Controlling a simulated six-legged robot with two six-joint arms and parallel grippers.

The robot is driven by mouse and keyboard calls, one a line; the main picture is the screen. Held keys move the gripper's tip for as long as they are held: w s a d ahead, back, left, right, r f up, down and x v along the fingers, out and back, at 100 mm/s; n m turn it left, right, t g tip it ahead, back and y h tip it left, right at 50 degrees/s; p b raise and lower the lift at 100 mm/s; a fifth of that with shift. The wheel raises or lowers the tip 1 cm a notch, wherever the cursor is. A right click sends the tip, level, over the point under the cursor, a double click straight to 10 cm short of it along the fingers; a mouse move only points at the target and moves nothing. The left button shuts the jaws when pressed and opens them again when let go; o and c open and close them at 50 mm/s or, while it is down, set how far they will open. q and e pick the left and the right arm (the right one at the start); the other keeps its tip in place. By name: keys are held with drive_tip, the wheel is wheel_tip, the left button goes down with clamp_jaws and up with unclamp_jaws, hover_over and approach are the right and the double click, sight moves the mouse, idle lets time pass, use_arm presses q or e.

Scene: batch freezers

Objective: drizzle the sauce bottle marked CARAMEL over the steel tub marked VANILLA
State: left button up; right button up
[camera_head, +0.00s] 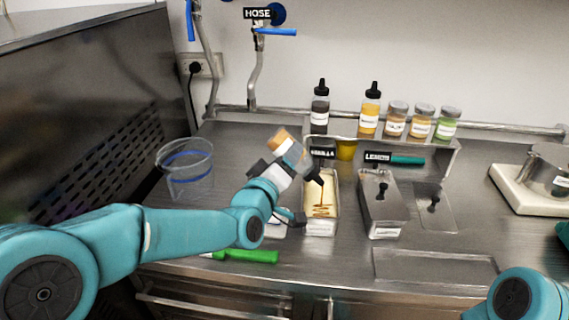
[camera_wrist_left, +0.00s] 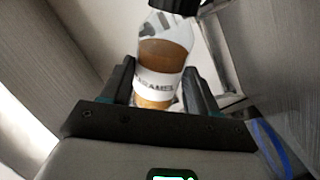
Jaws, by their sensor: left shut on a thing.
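My left gripper (camera_head: 285,173) is shut on the sauce bottle marked CARAMEL (camera_head: 283,140), which is tilted with its black nozzle down to the right. The bottle also shows between the fingers in the left wrist view (camera_wrist_left: 163,70), with brown sauce inside and a white label. The nozzle is above the steel tub (camera_head: 309,222), which sits below a black sign reading VANILLA (camera_head: 322,152), partly hidden by the bottle. A thin brown stream runs from the nozzle into the tub, and brown lines lie on the pale contents. My right gripper is not in view.
A lidded steel tub (camera_head: 383,222) stands right of the open one, by the LEMON sign (camera_head: 377,157). Bottles and jars (camera_head: 397,118) line the back shelf. A clear jug (camera_head: 187,178) stands left. A green-handled tool (camera_head: 247,256) lies in front.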

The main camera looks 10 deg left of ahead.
use_arm(q)
drive_tip(key=shift+w+a+b, duration=0.1)
drive_tip(key=shift+w+b, duration=0.2)
drive_tip(key=shift+w, duration=1.1)
drive_tip(key=shift+w, duration=0.15)
drive_tip(key=shift+w+a, duration=0.1)
drive_tip(key=shift+w, duration=1.8)
drive_tip(key=shift+w, duration=0.1)
drive_tip(key=shift+w+a, duration=0.15)
drive_tip(key=shift+w, duration=1.85)
